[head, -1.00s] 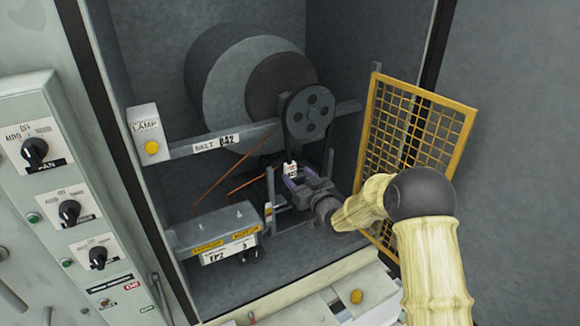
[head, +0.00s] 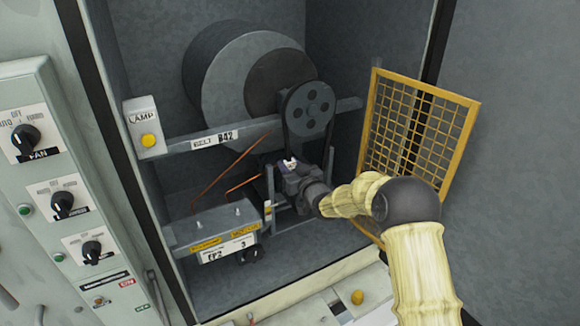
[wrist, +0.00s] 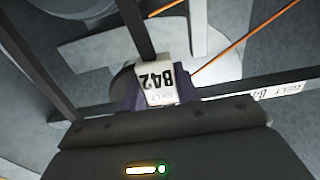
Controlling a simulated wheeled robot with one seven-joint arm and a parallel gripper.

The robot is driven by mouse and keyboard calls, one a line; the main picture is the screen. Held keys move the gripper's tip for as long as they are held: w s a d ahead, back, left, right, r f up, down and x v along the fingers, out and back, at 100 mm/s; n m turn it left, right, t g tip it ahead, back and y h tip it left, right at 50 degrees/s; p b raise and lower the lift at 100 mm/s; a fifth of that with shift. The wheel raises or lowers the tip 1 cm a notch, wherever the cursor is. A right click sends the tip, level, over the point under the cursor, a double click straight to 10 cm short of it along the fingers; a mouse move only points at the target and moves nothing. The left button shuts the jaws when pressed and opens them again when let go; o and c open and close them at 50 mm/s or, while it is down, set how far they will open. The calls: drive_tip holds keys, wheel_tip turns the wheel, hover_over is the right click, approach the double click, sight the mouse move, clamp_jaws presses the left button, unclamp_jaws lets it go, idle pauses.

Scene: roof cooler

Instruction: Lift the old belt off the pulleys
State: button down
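The old belt (head: 284,125) is a black loop around the big dark pulley (head: 310,108) and runs down behind my gripper. In the wrist view a black belt strand (wrist: 134,22) leads down to a white tag (wrist: 158,84) marked B42. The tag shows small in the head view (head: 290,163). My gripper (head: 290,173) is at the belt's lower part; in the wrist view its purple fingers (wrist: 158,98) stand on both sides of the tag, close to it. Whether they press on it is not clear. The lower pulley is mostly hidden.
A yellow mesh guard (head: 418,130) stands swung open to the right of my forearm. A grey crossbar (head: 245,133) labelled belt B42 spans the cabinet. A lamp box (head: 145,127) is at left.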

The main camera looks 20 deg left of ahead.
drive_tip(key=shift+r, duration=0.75)
drive_tip(key=shift+b, duration=0.5)
idle(0.9)
